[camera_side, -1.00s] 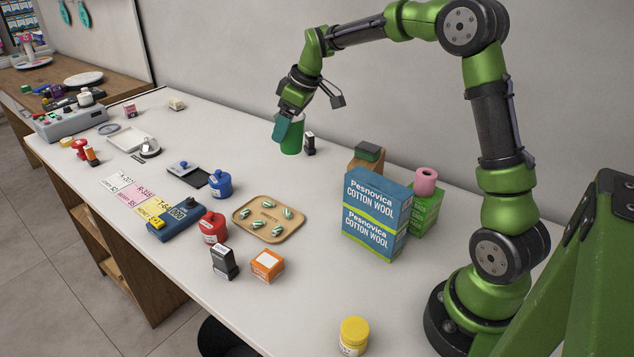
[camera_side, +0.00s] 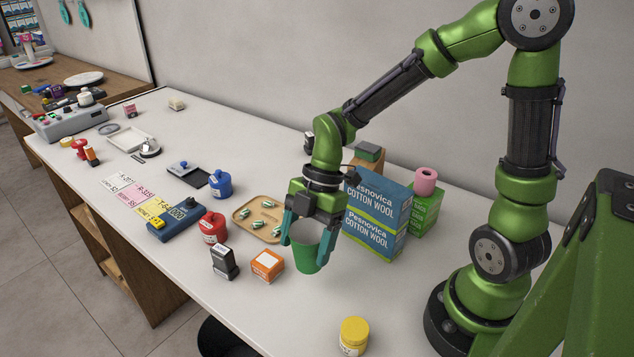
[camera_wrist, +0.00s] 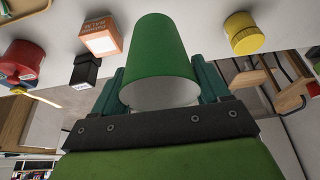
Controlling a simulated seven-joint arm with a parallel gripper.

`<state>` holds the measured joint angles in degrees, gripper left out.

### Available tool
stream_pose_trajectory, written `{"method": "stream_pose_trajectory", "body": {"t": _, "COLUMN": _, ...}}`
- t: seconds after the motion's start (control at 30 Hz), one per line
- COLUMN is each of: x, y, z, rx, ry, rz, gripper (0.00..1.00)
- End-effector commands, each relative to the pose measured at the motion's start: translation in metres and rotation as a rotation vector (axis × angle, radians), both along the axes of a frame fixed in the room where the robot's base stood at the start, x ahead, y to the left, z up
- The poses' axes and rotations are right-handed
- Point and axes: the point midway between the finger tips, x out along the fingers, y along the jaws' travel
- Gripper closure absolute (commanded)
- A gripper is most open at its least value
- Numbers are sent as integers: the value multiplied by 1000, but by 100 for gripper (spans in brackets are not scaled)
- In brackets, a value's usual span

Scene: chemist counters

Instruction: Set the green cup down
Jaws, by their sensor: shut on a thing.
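The green cup (camera_side: 307,251) is between the teal fingers of my gripper (camera_side: 308,256) in the side view. My gripper is shut on it, one finger on each side. The cup is upright, in front of the cotton wool boxes and right of the orange box. I cannot tell from the side view whether its base touches the counter (camera_side: 300,315). In the wrist view the cup (camera_wrist: 160,60) fills the middle, with the fingers (camera_wrist: 162,85) along both sides and its pale open rim towards my wrist.
A wooden tray with capsules (camera_side: 240,214) lies behind. Cotton wool boxes (camera_side: 375,215) stand right behind. A yellow jar (camera_side: 354,336) stands at the front. Counter between cup and jar is clear.

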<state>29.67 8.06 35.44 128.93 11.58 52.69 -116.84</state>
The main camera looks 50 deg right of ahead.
Motion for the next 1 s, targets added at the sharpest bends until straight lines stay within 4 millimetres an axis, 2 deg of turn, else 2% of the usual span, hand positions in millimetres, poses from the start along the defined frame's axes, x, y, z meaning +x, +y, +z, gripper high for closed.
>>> {"method": "stream_pose_trajectory", "body": {"t": 0.03, "x": -1, "y": 1, "z": -9, "rx": 3, "ry": 6, "rz": 0, "gripper": 53}}
{"method": "stream_pose_trajectory", "body": {"t": 0.23, "x": 0, "y": 0, "z": -29, "rx": 1, "ry": 4, "rz": -1, "gripper": 53}}
{"method": "stream_pose_trajectory", "body": {"t": 0.43, "x": 0, "y": 1, "z": -57, "rx": 2, "ry": 4, "rz": -2, "gripper": 53}}
{"method": "stream_pose_trajectory", "body": {"t": 0.87, "x": 0, "y": 0, "z": -65, "rx": 0, "ry": 0, "rz": -3, "gripper": 53}}
{"method": "stream_pose_trajectory", "body": {"t": 0.9, "x": 0, "y": 0, "z": -66, "rx": 0, "ry": 0, "rz": -3, "gripper": 23}}
{"method": "stream_pose_trajectory", "body": {"t": 1.0, "x": 0, "y": 0, "z": -65, "rx": -1, "ry": -1, "rz": -3, "gripper": 8}}
